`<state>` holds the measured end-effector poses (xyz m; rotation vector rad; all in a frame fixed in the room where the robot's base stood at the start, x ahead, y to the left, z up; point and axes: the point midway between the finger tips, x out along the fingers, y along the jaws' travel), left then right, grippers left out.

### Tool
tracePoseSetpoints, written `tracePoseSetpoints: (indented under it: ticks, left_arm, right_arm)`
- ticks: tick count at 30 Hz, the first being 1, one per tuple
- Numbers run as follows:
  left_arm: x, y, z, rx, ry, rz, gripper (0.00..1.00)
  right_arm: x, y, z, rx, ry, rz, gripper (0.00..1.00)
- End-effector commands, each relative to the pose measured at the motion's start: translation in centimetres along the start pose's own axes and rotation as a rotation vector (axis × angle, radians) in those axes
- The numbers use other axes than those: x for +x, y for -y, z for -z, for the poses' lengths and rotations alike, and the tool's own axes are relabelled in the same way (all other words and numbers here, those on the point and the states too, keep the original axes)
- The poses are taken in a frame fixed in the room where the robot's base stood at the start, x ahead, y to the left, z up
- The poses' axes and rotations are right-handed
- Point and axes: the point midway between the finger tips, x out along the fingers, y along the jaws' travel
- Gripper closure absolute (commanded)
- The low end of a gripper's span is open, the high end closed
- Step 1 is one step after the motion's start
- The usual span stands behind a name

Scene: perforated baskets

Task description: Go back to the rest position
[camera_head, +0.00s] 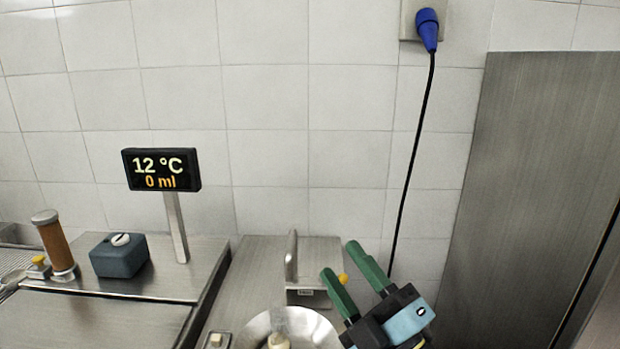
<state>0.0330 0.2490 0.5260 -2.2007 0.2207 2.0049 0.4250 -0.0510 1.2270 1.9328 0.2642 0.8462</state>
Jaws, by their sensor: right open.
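My right gripper (354,279) shows at the bottom, right of centre. It has two green fingers spread apart and a black and light blue body. Its jaws are open, with no object held between them. A small yellow knob shows close to the fingers. The gripper is above and to the right of a round metal bowl (256,327), cut by the bottom edge. My left gripper is not in view.
A display (161,169) reading 12 °C and 0 ml stands on a post at left. A dark box (119,257) and a brown cylinder (54,243) are on the steel counter. A cable (411,165) hangs from a blue plug. A steel panel (535,190) stands at right.

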Motion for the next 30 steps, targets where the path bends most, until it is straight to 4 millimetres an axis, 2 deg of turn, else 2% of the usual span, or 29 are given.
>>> tracePoseSetpoints:
  ticks: [1, 3, 5, 6, 8, 10, 12, 15, 21, 24, 26, 30]
  left_arm:
    - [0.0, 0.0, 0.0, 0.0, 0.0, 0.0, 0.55]
    - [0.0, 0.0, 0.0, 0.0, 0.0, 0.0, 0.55]
    - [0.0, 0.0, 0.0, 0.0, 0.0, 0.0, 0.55]
    - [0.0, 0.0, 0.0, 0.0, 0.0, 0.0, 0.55]
    - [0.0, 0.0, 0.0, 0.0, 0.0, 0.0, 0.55]
    - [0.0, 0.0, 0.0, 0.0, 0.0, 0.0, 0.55]
    - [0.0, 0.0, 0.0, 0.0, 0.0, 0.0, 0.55]
    - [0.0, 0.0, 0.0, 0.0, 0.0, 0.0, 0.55]
    - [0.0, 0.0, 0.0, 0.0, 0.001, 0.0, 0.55]
    - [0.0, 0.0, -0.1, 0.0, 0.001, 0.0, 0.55]
    - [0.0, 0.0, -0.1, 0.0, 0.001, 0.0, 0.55]
    - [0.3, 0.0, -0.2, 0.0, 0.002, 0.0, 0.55]
  right_arm:
    - [-1.3, 0.4, -2.4, 0.093, 0.138, 0.012, 0.52]
    - [-3.7, 1.4, -5.8, 0.218, 0.337, 0.039, 0.52]
    - [-6.3, 2.7, -8.3, 0.323, 0.504, 0.071, 0.52]
    - [-8.2, 3.6, -9.7, 0.39, 0.616, 0.096, 0.52]
    - [-11.6, 5.3, -11.4, 0.488, 0.78, 0.143, 0.52]
    - [-15.9, 7.3, -12.6, 0.598, 0.966, 0.204, 0.52]
    - [-20.1, 9.2, -12.9, 0.695, 1.133, 0.271, 0.52]
    - [-25.3, 11.1, -12.2, 0.803, 1.327, 0.362, 0.52]
    - [-33.3, 13.2, -9.2, 0.961, 1.616, 0.532, 0.52]
    - [-36.7, 13.6, -7.2, 1.024, 1.738, 0.616, 0.52]
    - [-38.3, 14.1, -6.3, 1.053, 1.794, 0.661, 0.52]
    - [-39.0, 17.8, -8.2, 1.043, 1.795, 0.666, 0.52]
